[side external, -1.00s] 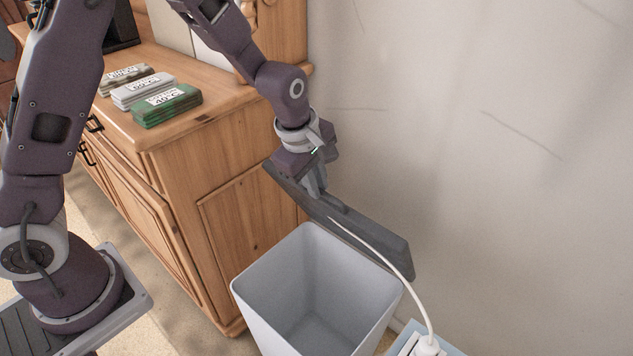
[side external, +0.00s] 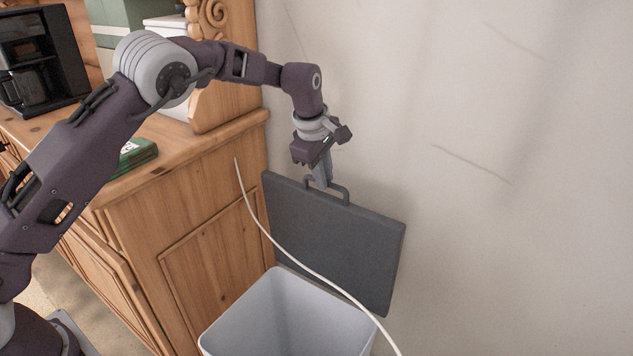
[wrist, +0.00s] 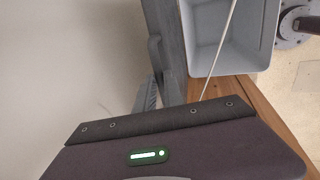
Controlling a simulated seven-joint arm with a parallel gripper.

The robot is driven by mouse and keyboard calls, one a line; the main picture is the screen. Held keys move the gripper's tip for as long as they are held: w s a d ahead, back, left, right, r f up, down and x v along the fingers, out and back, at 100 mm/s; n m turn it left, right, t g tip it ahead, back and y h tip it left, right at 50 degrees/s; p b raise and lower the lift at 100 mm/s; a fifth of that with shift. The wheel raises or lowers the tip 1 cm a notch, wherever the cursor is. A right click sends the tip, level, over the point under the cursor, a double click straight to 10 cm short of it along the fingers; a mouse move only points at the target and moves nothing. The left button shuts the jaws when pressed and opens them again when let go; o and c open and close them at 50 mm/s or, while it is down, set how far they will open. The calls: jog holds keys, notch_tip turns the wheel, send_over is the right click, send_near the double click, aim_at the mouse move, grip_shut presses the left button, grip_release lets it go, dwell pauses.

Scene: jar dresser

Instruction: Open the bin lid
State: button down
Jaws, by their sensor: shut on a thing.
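The dark grey bin lid (side external: 335,243) stands nearly upright behind the light grey bin (side external: 287,312), close to the wall. The bin's mouth is uncovered and its visible inside looks empty. My gripper (side external: 321,177) is shut on the lid's handle (side external: 341,190) at the lid's top edge. In the wrist view the lid (wrist: 172,60) shows almost edge-on, beside the open bin (wrist: 212,45). The exact contact of the fingers with the handle is partly hidden.
A wooden dresser (side external: 195,220) stands left of the bin, with a coffee maker (side external: 38,65) and a green packet (side external: 136,155) on top. A white cable (side external: 300,262) crosses in front of the lid and bin. The wall (side external: 520,200) is close behind the lid.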

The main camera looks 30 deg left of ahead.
jog(key=shift+w+r, duration=0.1)
jog(key=shift+r, duration=0.05)
jog(key=c, duration=1.5)
grip_release()
jog(key=shift+o, duration=0.2)
jog(key=v, duration=0.7)
jog(key=s+a+r+m, duration=0.1)
jog(key=s+r+m, duration=0.25)
jog(key=s, duration=0.45)
jog(key=s+a+r+m+t+h, duration=0.1)
jog(key=s+r+m, duration=0.2)
jog(key=s+r, duration=0.3)
jog(key=s+a+r+m, duration=0.2)
jog(key=s+r+m, duration=0.15)
jog(key=s, duration=0.55)
jog(key=s+f+m, duration=0.3)
jog(key=s+m, duration=0.1)
jog(key=s, duration=0.5)
jog(key=s+f+m+t+y, duration=0.1)
jog(key=s+m, duration=0.3)
jog(key=s, duration=0.5)
jog(key=shift+a+f, duration=0.2)
jog(key=shift+f, duration=0.7)
